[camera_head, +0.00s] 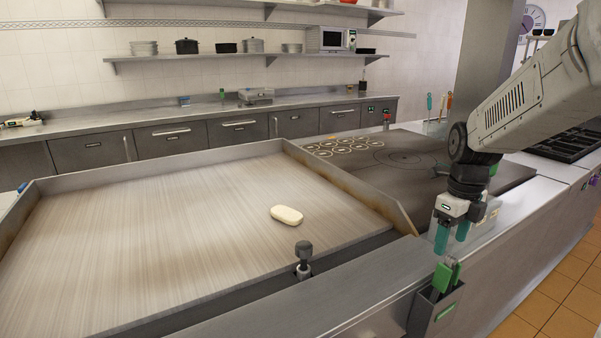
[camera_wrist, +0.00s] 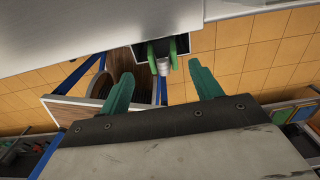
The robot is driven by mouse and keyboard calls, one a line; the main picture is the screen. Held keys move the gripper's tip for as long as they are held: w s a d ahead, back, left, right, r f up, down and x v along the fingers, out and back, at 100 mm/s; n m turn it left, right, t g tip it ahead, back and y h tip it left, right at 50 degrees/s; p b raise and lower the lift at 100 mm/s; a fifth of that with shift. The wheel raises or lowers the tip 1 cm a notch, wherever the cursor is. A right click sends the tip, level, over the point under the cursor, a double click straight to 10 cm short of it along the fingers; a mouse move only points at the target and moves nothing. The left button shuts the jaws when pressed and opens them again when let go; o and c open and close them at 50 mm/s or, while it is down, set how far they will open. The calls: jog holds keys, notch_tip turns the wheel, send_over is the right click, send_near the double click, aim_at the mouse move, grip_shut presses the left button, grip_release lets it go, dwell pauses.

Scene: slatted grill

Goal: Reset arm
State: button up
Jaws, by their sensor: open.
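My gripper (camera_head: 452,236) hangs from my arm at the right in the head view, above the front ledge of the counter. Its two green fingers stand apart with nothing between them. They also show spread in the wrist view (camera_wrist: 162,92), pointing toward the counter edge. Below the gripper, a dark holder (camera_head: 433,310) with green-handled tools (camera_head: 447,275) is fixed to the counter front. The holder shows beyond the fingertips in the wrist view (camera_wrist: 146,54). The fingers look apart from the handles.
A pale oval piece (camera_head: 286,215) lies on the wide griddle (camera_head: 150,240), which has raised metal walls. A dark knob (camera_head: 304,255) stands at its front edge. A dark cooktop (camera_head: 400,158) lies behind my gripper. Orange floor tiles (camera_head: 555,300) are clear at the right.

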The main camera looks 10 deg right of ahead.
jog(key=n, duration=0.3)
jog(key=shift+s+a+f, duration=0.1)
jog(key=shift+s, duration=0.15)
jog(key=s+a+r+n, duration=0.2)
jog(key=s+a+n, duration=0.2)
jog(key=n, duration=0.5)
jog(key=s+a+r+n+t, duration=0.1)
jog(key=s+a+r+n, duration=0.1)
jog(key=s+a+n, duration=0.3)
jog(key=s+a+r+n, duration=0.2)
jog(key=s+a+n, duration=0.3)
jog(key=s+n, duration=0.6)
jog(key=n, duration=0.3)
jog(key=shift+a+n, duration=0.2)
jog(key=shift+n, duration=0.2)
